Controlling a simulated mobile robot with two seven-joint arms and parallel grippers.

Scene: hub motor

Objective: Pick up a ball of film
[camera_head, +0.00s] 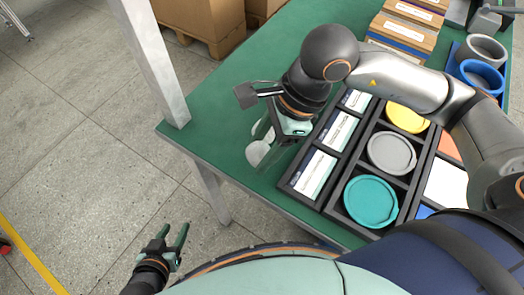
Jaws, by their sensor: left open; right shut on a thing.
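A small whitish, translucent lump (257,153), apparently the ball of film, is at the fingertips of my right gripper (261,142). That gripper is shut on it, over the left part of the green table (225,112), just left of the black organizer. The fingers partly hide the lump, and I cannot tell whether it touches the table. My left gripper (175,234) is open and empty, low at the lower left, in front of the table and over the floor.
The black organizer (324,204) holds a teal lid (370,201), a grey lid (391,153), a yellow lid (407,117) and labelled cards. Grey and blue rings (482,76) and stacked boxes (405,35) stand behind. A white post (155,60) rises at the table's left edge.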

